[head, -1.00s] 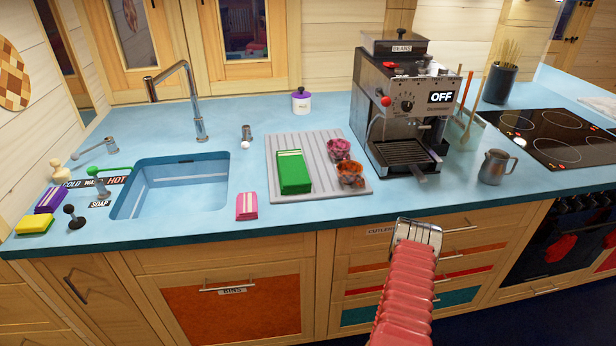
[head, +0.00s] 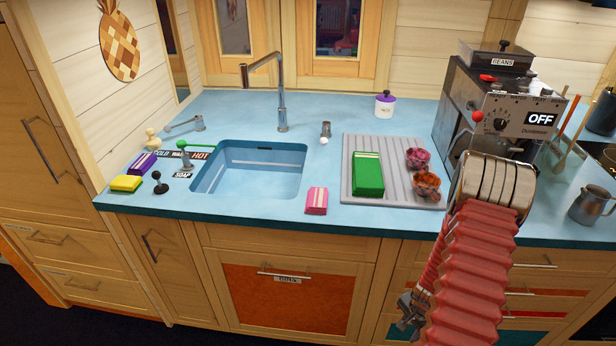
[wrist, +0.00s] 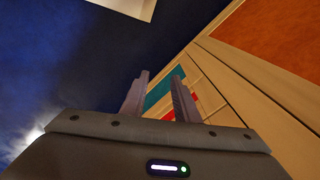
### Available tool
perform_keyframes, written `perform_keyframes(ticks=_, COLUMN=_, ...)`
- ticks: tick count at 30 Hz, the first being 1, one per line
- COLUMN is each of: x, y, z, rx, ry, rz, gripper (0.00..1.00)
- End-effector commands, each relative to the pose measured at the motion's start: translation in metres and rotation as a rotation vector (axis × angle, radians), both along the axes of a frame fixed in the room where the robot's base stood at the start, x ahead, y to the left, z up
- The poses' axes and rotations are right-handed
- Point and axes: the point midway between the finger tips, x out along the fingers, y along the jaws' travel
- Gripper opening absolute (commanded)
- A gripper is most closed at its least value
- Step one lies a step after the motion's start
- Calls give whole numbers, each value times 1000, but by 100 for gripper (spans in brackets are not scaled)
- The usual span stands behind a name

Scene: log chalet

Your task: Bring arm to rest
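My arm (head: 470,270), with a red ribbed sleeve and a metal joint, rises in front of the counter at the right of the head view. My gripper (head: 408,312) shows small and dark beside the sleeve, low in front of the lower cabinets. In the wrist view my gripper (wrist: 160,76) has its two fingers apart, with nothing between them. It faces the dark floor and the cabinet fronts. The sleeve hides part of the drawers and the counter edge.
The blue counter (head: 330,222) holds a sink (head: 250,180), a pink packet (head: 316,201), a drainer (head: 400,199) with a green packet (head: 368,174) and bowls, and a coffee machine (head: 480,95). My arm overlaps the machine's front in the picture. The dark floor (head: 80,300) at lower left is clear.

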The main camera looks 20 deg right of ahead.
Motion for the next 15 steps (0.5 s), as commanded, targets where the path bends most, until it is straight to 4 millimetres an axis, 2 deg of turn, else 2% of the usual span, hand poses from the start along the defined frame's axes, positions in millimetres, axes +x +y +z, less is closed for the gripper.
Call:
perform_keyframes(ticks=1, x=6, y=6, z=15, rx=9, ry=0, rz=38, gripper=28)
perform_keyframes(ticks=6, x=17, y=29, z=55, rx=46, ry=10, rz=168, gripper=28)
perform_keyframes(ticks=15, x=26, y=70, z=127, rx=87, ry=27, rz=380, gripper=28)
